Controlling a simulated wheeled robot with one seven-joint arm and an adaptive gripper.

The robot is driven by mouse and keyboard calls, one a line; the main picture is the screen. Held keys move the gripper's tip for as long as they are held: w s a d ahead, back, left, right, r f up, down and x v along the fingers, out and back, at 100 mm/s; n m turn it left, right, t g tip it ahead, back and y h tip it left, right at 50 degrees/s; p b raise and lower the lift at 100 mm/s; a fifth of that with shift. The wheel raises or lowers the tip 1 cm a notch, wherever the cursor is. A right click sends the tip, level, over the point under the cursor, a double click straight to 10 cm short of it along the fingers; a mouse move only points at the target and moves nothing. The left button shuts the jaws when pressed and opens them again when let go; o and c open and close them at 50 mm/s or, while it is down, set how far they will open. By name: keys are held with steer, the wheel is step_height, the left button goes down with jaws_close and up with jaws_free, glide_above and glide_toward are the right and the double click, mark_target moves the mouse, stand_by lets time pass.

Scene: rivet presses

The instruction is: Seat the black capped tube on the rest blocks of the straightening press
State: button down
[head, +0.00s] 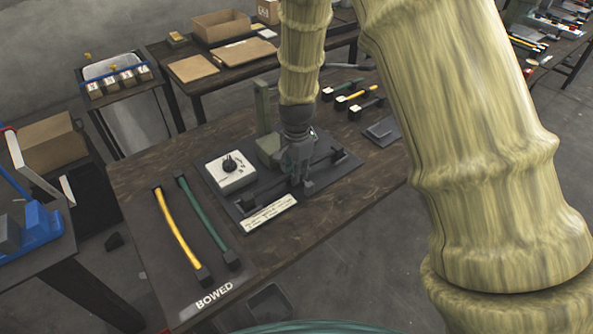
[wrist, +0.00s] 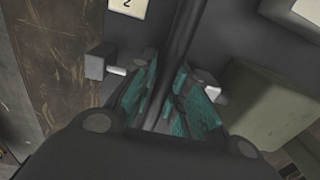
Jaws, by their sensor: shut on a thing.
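The black capped tube (head: 266,192) lies lengthwise over the dark bed of the straightening press (head: 345,170), with a cap at its near left end. My gripper (head: 299,177) points down over the bed and is shut on the tube around its middle. In the wrist view the tube (wrist: 181,38) runs between the green-padded fingers (wrist: 170,98). A grey block with a pale pin (wrist: 100,63) stands left of the fingers, and another pale pin shows at the right. I cannot tell whether the tube touches the rest blocks, which my fingers partly hide.
A green press column (head: 264,110) stands behind. A yellow tube (head: 178,230) and a green tube (head: 205,212) lie on the BOWED mat (head: 180,285). Several short tubes lie at the back right.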

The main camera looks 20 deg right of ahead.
steer(key=c, duration=1.3)
jaws_free()
